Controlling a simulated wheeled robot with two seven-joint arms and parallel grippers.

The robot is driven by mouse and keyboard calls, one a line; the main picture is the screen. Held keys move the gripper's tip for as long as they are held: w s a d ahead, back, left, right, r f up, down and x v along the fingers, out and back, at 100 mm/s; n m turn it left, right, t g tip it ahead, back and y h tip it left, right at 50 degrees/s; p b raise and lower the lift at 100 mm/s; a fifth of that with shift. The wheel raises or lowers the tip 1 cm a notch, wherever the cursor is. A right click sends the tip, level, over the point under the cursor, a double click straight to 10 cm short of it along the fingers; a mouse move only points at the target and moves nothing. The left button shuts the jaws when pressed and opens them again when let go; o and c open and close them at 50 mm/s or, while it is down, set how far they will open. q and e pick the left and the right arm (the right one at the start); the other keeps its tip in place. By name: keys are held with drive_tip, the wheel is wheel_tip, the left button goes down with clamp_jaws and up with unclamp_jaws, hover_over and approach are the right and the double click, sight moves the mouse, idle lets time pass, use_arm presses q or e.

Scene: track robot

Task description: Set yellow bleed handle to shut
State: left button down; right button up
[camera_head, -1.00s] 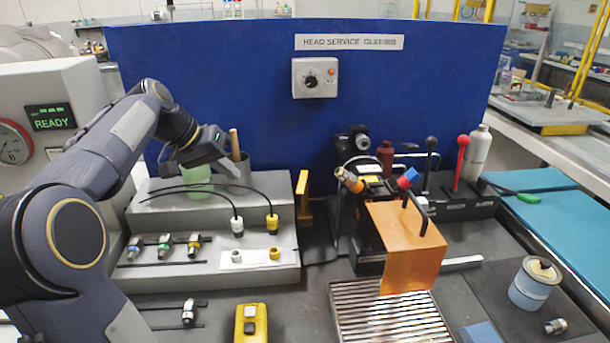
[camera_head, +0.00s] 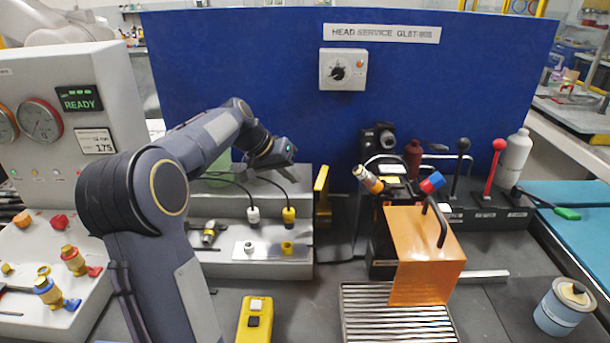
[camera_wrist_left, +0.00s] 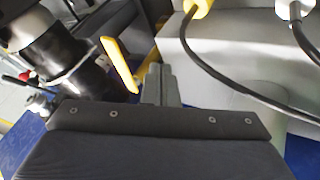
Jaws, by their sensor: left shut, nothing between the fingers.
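A yellow upright bar (camera_head: 322,195), which looks like the bleed handle, stands between the grey stepped rack and the black machine. It looks like the slanted yellow bar (camera_wrist_left: 120,65) in the left wrist view, left of my fingers. I cannot read its setting. My left gripper (camera_head: 288,155) is over the back of the rack, up and left of the bar and apart from it. Its fingers (camera_wrist_left: 160,84) are shut and empty in the wrist view. My right gripper is out of view.
The grey rack (camera_head: 225,268) carries black cables with a white plug (camera_head: 253,215) and a yellow plug (camera_head: 289,215). An orange shield (camera_head: 425,255) fronts the machine. A blue panel (camera_head: 240,60) stands behind. Valves with red and blue handles (camera_head: 72,304) are at left.

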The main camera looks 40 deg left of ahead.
sight(317, 183)
use_arm(q)
drive_tip(key=shift+w+d+r, duration=0.1)
drive_tip(key=shift+w+d, duration=0.25)
drive_tip(key=shift+d, duration=0.5)
drive_tip(key=shift+w+d+r, duration=0.1)
drive_tip(key=shift+w+d, duration=0.2)
drive_tip(key=shift+d, duration=0.5)
drive_tip(key=shift+w+d, duration=0.1)
drive_tip(key=shift+d, duration=1.1)
drive_tip(key=shift+a, duration=0.2)
drive_tip(key=shift+a, duration=0.7)
